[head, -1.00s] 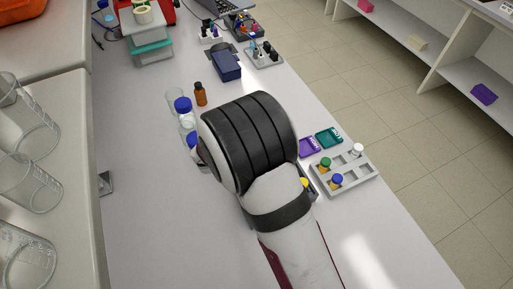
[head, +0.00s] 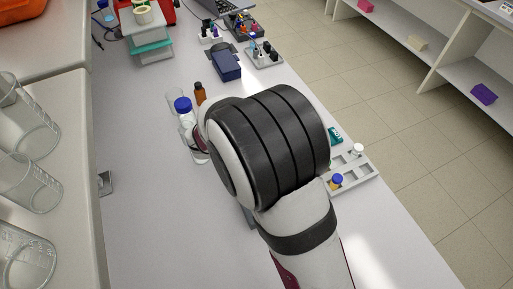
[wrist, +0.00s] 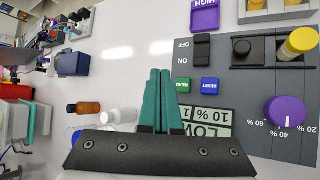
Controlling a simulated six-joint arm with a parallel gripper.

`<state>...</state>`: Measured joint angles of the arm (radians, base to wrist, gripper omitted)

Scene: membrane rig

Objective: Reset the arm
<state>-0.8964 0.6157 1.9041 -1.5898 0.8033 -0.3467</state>
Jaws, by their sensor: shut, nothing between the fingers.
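My gripper (wrist: 159,78) shows in the wrist view with its two teal fingers together and nothing between them. It is above the bench, beside the grey control panel (wrist: 262,85). A LOW 10% label lies partly behind the fingers. In the head view my arm hides the gripper and most of the panel.
Brown (head: 200,93) and blue-capped bottles (head: 183,106) stand left of my arm. A grey vial rack (head: 366,178) stands to its right. A dark blue box (head: 227,65) sits farther back. Glass cylinders (head: 28,180) line the left shelf. The front-left bench is clear.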

